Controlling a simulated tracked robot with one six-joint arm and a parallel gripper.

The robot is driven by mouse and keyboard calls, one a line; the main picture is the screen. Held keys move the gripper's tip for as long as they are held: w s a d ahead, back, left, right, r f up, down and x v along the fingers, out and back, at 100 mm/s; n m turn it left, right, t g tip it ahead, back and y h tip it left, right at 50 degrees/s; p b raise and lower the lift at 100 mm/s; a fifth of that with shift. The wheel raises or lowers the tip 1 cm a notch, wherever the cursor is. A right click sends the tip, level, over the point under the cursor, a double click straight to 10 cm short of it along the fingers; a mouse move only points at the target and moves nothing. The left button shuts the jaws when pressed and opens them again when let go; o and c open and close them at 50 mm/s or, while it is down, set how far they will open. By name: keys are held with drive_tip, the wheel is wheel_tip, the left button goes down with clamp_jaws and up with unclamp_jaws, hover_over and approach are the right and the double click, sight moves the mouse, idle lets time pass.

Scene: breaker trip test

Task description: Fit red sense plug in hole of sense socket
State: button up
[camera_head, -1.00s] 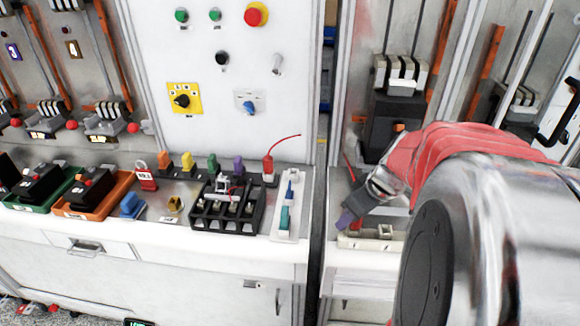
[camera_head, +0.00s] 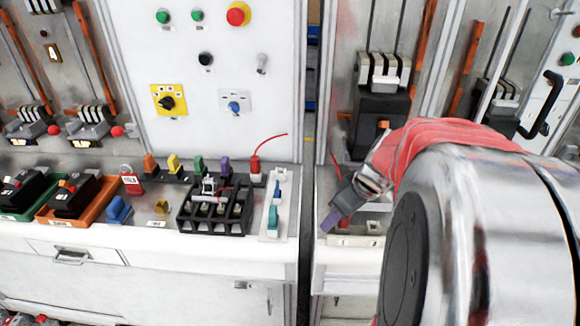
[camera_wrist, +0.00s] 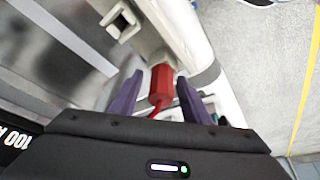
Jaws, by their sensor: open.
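The red plug (camera_wrist: 161,84) shows in the wrist view, with a red lead running from it toward my gripper. Its far end meets a white block (camera_wrist: 165,35); I cannot tell whether it sits in a hole there. My gripper (camera_wrist: 157,92) is open, with one purple finger on each side of the plug and visible gaps between. The white block has a square opening (camera_wrist: 124,20) to the upper left.
Another red plug with a lead (camera_head: 254,165) stands on the left bench, beside a white strip (camera_head: 272,215) and a black rack (camera_head: 215,208). A narrow gap separates the benches. A black breaker (camera_head: 378,115) is behind my gripper.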

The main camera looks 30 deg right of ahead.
drive_tip(key=a+v, duration=0.1)
drive_tip(key=v, duration=1.2)
drive_tip(key=shift+d+r, duration=0.3)
drive_tip(key=shift+d, duration=0.2)
